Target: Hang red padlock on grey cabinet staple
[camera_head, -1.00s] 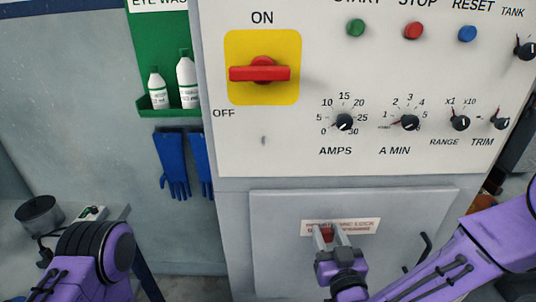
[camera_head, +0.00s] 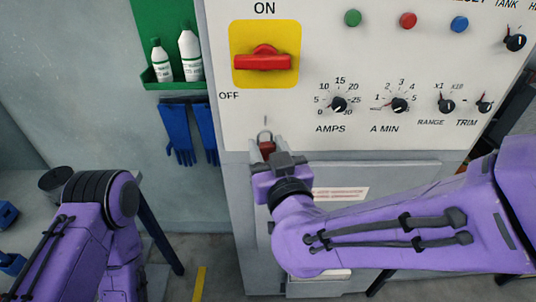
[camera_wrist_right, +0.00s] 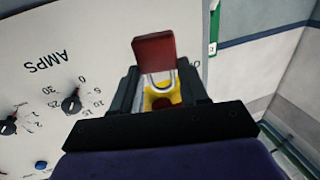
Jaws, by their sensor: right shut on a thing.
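The red padlock (camera_head: 266,148) is held in my right gripper (camera_head: 277,162), in front of the lower left of the white control panel. Its silver shackle (camera_head: 264,136) points up. In the right wrist view, the red body (camera_wrist_right: 154,52) and shackle (camera_wrist_right: 159,80) show between the dark fingers of the right gripper (camera_wrist_right: 160,88). I cannot pick out the grey staple apart from the shackle, nor tell whether they touch. My left gripper is out of view; only its purple arm shows at lower left.
Above the padlock is a yellow plate with a red rotary switch (camera_head: 263,60). Black knobs (camera_head: 338,104) are to the right. Blue gloves (camera_head: 190,133) and bottles (camera_head: 190,53) hang or stand at the left. The lower cabinet door is partly hidden by my right arm.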

